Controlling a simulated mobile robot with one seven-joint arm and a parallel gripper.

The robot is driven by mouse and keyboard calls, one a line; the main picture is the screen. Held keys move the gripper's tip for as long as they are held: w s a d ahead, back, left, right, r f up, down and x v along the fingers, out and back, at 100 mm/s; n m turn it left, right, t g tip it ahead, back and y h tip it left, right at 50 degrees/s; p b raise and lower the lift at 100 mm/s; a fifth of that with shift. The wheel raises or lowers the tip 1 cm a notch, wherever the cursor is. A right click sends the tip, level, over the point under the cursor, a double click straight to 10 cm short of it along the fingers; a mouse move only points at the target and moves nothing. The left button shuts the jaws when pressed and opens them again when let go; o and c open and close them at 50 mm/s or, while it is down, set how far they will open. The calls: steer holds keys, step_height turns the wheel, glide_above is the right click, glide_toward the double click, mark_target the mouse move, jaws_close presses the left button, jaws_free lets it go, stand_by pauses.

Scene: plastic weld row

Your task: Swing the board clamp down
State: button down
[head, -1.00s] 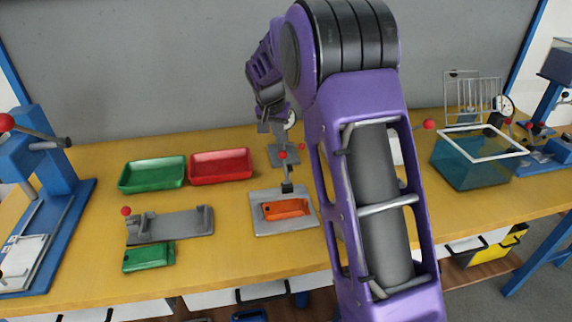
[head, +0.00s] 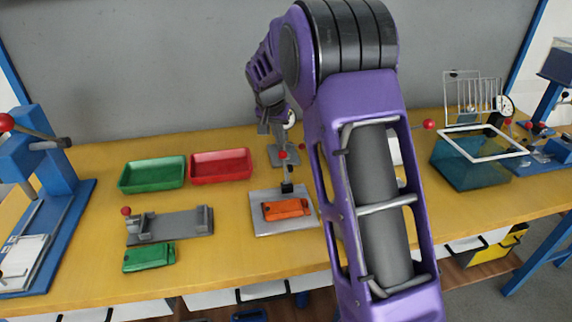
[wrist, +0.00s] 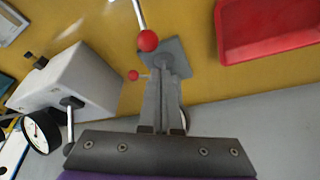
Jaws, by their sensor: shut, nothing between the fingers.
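A grey plate (head: 262,228) on the bench carries an orange board (head: 286,209). At its back edge stands a clamp (head: 287,187) with a dark block and a handle that rises to a red ball (head: 283,155). A rod with a red ball (wrist: 148,41) shows at the top of the wrist view and looks like this handle. My gripper (head: 264,128) is behind and above the clamp, apart from it as far as I can see. In the wrist view its fingers (wrist: 163,97) are shut together and empty. Part of the plate's right side is close to my arm.
A gauge stand (wrist: 178,62) with a small red knob (wrist: 133,75) is under my fingers. A red tray (head: 221,165) and a green tray (head: 152,174) lie left. A grey fixture (head: 172,226) sits front left. A white box (wrist: 75,80) is near the stand.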

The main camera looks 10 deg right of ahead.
steer(key=shift+f, duration=1.75)
steer(key=shift+s+r, duration=0.1)
steer(key=shift+s+r, duration=0.45)
steer(key=shift+r, duration=0.05)
